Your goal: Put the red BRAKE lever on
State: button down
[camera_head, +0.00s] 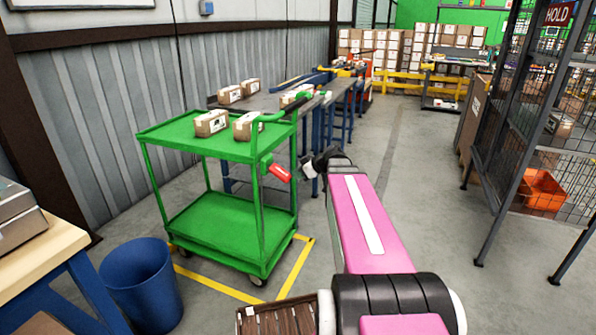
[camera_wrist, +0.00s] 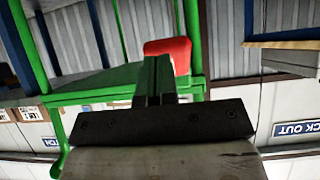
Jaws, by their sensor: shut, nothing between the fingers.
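The green cart (camera_head: 216,222) stands left of centre in the head view, with two shelves and a curved handle. The red brake lever (camera_head: 281,173) with pale lettering sticks out from the cart's right corner post and slants down to the right. It also shows as a red block (camera_wrist: 168,48) in the wrist view, just beyond my fingertips, partly hidden by them. My gripper (camera_wrist: 155,78) is shut and empty. In the head view my gripper (camera_head: 306,167) is just right of the lever. I cannot tell whether they touch.
Cartons (camera_head: 211,123) sit on the cart's top shelf. A blue bin (camera_head: 142,285) and a wooden-topped table (camera_head: 40,250) stand front left. Yellow floor tape (camera_head: 215,283) surrounds the cart. A conveyor (camera_head: 270,98) runs behind it. A mesh cage (camera_head: 515,130) stands right; the aisle between is clear.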

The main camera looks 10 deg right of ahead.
jog(key=shift+f, duration=0.55)
jog(key=shift+a, duration=0.1)
dwell(0.3)
